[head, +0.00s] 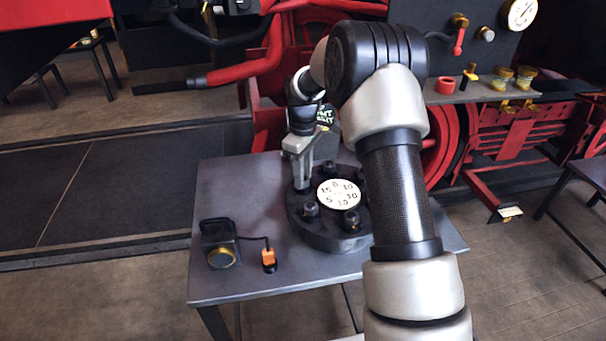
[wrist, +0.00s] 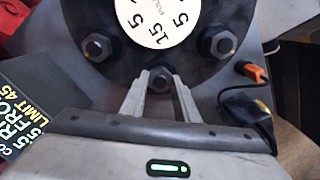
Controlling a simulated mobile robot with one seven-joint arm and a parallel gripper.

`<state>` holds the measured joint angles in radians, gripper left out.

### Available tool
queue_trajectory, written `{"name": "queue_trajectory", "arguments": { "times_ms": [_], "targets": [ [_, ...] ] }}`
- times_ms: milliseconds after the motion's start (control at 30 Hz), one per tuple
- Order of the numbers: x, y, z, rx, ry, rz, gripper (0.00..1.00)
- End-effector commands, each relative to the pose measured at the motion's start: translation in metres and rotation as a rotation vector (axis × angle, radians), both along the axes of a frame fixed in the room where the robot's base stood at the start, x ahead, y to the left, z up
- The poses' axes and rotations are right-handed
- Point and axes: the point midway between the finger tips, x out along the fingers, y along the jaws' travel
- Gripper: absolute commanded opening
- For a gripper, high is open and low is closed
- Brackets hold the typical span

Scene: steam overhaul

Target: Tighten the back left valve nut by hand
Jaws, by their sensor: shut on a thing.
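A round dark flange (head: 332,238) lies on the grey table, with a white numbered dial (head: 338,193) on its top and several nuts around it. My gripper (head: 302,184) points down at the flange's back left. In the wrist view my gripper's fingertips (wrist: 152,86) are closed on either side of the back left valve nut (wrist: 161,77). In the head view the fingers hide that nut. Two other nuts, one on the left (wrist: 97,46) and one on the right (wrist: 218,42), show in the wrist view beside the dial (wrist: 152,18).
A dark device with a brass knob (head: 222,257) and an orange-tipped cable (head: 268,261) lie on the table (head: 207,205) left of the flange. A sign with lettering (wrist: 22,115) stands close to my gripper. Red machinery (head: 500,140) stands behind.

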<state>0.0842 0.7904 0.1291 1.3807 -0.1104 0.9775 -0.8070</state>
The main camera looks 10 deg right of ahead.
Motion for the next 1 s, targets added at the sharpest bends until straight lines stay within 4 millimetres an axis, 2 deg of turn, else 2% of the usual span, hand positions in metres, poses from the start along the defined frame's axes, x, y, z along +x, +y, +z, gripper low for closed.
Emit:
{"name": "queue_trajectory", "arguments": {
  "times_ms": [267,1000],
  "targets": [
    [0.0001,-0.0002,0.0004,-0.001,0.0,-0.11,0.06],
    [0.0002,-0.0001,0.001,-0.001,-0.001,-0.723,0.06]
  ]
}}
